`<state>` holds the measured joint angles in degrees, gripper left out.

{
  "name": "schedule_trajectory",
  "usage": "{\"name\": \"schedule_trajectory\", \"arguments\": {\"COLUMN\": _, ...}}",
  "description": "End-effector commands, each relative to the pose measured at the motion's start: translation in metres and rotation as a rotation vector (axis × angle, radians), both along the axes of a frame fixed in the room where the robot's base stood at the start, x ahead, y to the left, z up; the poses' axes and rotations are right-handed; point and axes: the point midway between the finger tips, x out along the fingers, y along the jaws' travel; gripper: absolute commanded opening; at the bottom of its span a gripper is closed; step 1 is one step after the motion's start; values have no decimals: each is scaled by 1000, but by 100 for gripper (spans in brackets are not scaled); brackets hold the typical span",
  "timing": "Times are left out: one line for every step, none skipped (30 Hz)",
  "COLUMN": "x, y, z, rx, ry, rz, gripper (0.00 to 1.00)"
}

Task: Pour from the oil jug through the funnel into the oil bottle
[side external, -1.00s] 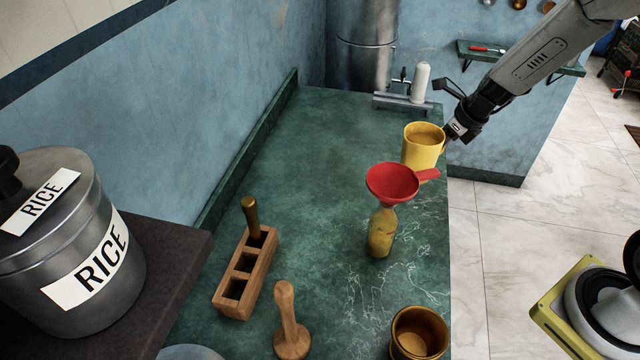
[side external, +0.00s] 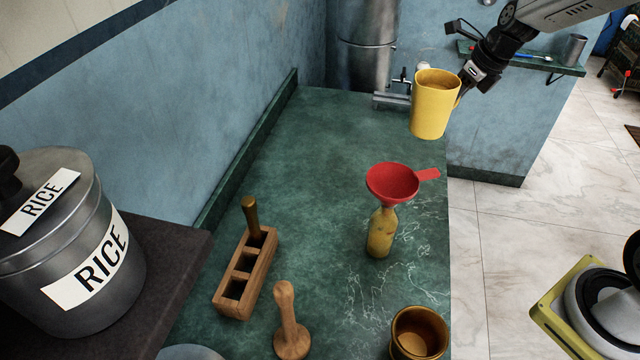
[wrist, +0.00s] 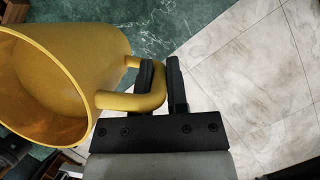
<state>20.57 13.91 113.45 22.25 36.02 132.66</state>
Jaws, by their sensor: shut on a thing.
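The yellow oil jug (side external: 434,108) is in the air above the counter, beyond and a little right of the funnel, and looks upright. My gripper (side external: 468,84) is shut on its handle from the right. In the wrist view the jug (wrist: 85,60) fills the left side, and the fingers of my gripper (wrist: 162,85) close around the handle. The red funnel (side external: 392,183) sits in the neck of the oil bottle (side external: 381,235), which stands upright on the counter. The bottle shows a yellowish tint; its fill level is unclear.
A brown-gold pot (side external: 419,335) stands at the counter's near right edge. A wooden block with slots (side external: 246,275) and a wooden masher (side external: 290,325) stand to the left. A rice canister (side external: 75,250) is at far left. The counter's middle (side external: 300,180) is clear.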

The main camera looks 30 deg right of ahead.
Motion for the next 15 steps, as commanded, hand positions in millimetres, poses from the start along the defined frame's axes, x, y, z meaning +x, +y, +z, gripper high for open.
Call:
{"name": "schedule_trajectory", "arguments": {"x": 1, "y": 0, "z": 16, "rx": -2, "ry": -9, "rz": 0, "gripper": 0}}
{"name": "schedule_trajectory", "arguments": {"x": 1, "y": 0, "z": 24, "rx": -2, "ry": -8, "rz": 0, "gripper": 0}}
{"name": "schedule_trajectory", "arguments": {"x": 1, "y": 0, "z": 34, "rx": -3, "ry": -8, "rz": -1, "gripper": 0}}
{"name": "schedule_trajectory", "arguments": {"x": 1, "y": 0, "z": 39, "rx": -2, "ry": -6, "rz": 0, "gripper": 0}}
{"name": "schedule_trajectory", "arguments": {"x": 1, "y": 0, "z": 45, "rx": -1, "ry": -6, "rz": 1, "gripper": 0}}
{"name": "schedule_trajectory", "arguments": {"x": 1, "y": 0, "z": 54, "rx": -2, "ry": -7, "rz": 0, "gripper": 0}}
{"name": "schedule_trajectory", "arguments": {"x": 1, "y": 0, "z": 60, "rx": -1, "ry": -6, "rz": -1, "gripper": 0}}
{"name": "schedule_trajectory", "arguments": {"x": 1, "y": 0, "z": 65, "rx": -1, "ry": -5, "rz": 0, "gripper": 0}}
{"name": "schedule_trajectory", "arguments": {"x": 1, "y": 0, "z": 73, "rx": -1, "ry": -6, "rz": 1, "gripper": 0}}
{"name": "schedule_trajectory", "arguments": {"x": 1, "y": 0, "z": 79, "rx": -1, "ry": -6, "rz": 0, "gripper": 0}}
{"name": "schedule_trajectory", "arguments": {"x": 1, "y": 0, "z": 84, "rx": -1, "ry": -6, "rz": -1, "gripper": 0}}
{"name": "schedule_trajectory", "arguments": {"x": 1, "y": 1, "z": 90, "rx": 0, "ry": -4, "rz": 4, "gripper": 0}}
{"name": "schedule_trajectory", "arguments": {"x": 3, "y": 5, "z": 87, "rx": 3, "ry": 1, "rz": 30, "gripper": 0}}
{"name": "schedule_trajectory", "arguments": {"x": 5, "y": 8, "z": 86, "rx": 1, "ry": 1, "rz": 55, "gripper": 0}}
{"name": "schedule_trajectory", "arguments": {"x": 7, "y": 12, "z": 86, "rx": 1, "ry": 0, "rz": 85, "gripper": 0}}
